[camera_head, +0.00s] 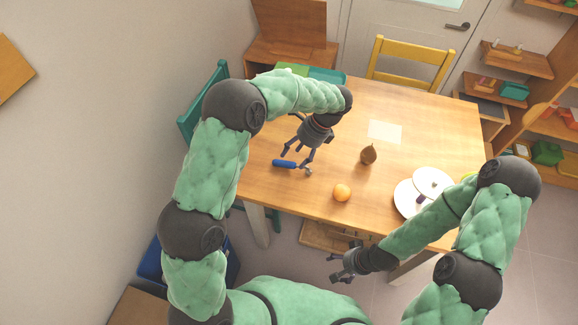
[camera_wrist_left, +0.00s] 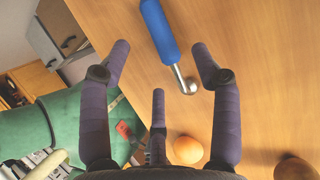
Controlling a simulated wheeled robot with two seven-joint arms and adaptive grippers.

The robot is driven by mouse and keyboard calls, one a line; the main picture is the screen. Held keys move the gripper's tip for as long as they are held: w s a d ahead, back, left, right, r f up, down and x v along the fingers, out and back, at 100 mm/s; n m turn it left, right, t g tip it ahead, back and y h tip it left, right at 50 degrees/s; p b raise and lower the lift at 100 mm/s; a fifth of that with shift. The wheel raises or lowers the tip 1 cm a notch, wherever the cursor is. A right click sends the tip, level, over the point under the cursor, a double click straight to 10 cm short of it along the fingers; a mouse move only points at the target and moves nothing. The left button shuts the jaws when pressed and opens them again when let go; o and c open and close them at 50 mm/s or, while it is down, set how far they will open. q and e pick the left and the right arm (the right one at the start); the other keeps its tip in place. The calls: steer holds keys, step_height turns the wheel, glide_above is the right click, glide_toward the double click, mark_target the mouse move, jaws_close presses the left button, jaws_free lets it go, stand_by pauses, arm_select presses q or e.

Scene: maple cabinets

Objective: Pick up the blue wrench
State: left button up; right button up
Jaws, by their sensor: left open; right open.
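The blue wrench (camera_head: 284,164) lies flat on the wooden table, near its left part. It has a blue handle and a short metal end. In the left wrist view the wrench (camera_wrist_left: 159,30) lies beyond the fingers, its metal end close to the right-hand finger. My left gripper (camera_head: 298,156) is open and empty above the table, its fingers over and beside the wrench. It also shows in the left wrist view (camera_wrist_left: 160,62), fingers spread. My right gripper (camera_head: 340,268) is open and empty, off the table's front edge.
On the table (camera_head: 445,120) are an orange (camera_head: 341,193), a brown pear (camera_head: 368,156), a pale sheet (camera_head: 384,132) and white plates (camera_head: 405,199) at the right. A yellow chair (camera_head: 412,50) stands behind and a teal chair (camera_head: 187,122) at the left. The table between the pear and sheet is clear.

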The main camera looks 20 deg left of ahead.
mark_target(290, 164)
arm_select(q)
steer(key=b+x, duration=0.2)
steer(key=x, duration=0.3)
steer(key=shift+d+b, duration=0.2)
steer(key=shift+b, duration=0.15)
steer(key=c, duration=1.3)
